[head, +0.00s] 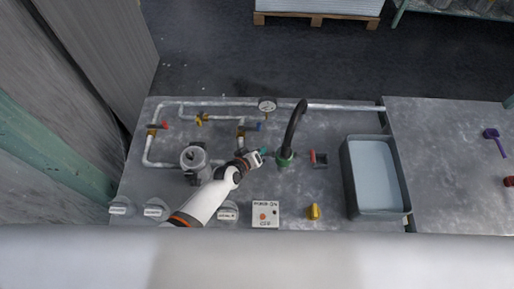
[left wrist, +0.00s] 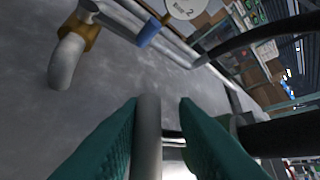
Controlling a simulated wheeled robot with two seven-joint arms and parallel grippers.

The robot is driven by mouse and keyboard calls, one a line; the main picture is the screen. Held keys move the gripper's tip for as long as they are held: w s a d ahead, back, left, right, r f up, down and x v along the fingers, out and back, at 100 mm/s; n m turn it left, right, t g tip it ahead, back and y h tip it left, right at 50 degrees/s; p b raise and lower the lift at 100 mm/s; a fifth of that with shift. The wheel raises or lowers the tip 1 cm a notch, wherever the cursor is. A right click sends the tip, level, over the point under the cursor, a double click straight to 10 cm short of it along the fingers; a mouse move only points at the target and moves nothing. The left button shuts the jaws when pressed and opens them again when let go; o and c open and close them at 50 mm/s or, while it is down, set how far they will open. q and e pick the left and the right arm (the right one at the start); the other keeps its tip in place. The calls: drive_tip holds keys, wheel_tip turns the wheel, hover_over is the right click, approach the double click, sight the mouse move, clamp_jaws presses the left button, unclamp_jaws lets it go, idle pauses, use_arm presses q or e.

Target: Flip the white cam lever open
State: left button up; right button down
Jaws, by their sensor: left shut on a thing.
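My left gripper (head: 263,152) is just left of the green coupling (head: 285,160), where a black hose (head: 295,125) rises. In the left wrist view, its teal fingers (left wrist: 162,108) are shut on a pale grey-white bar, which looks like the white cam lever (left wrist: 148,140). The bar stands lengthwise between the fingers, and its lower end runs out of view. In the head view the gripper hides the lever. The black hose (left wrist: 270,35) and part of the coupling show at the right of the wrist view. My right gripper is not in view.
Pipes with a red valve (head: 160,125), yellow valve (head: 201,119) and blue valve (head: 254,127) lie behind and left. A gauge (head: 267,105) is behind. A pump (head: 194,158) stands left, a switch box (head: 265,214) in front, and a grey basin (head: 348,185) right.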

use_arm(q)
drive_tip(key=shift+s+d+f, duration=0.1)
drive_tip(key=shift+s+f, duration=0.15)
drive_tip(key=o, duration=1)
drive_tip(key=shift+w+d, duration=0.1)
drive_tip(key=shift+r, duration=0.2)
drive_tip(key=p+v, duration=0.2)
drive_tip(key=v, duration=1)
drive_tip(key=shift+p, duration=0.3)
drive_tip(key=shift+f, duration=0.1)
drive_tip(key=shift+c, duration=0.3)
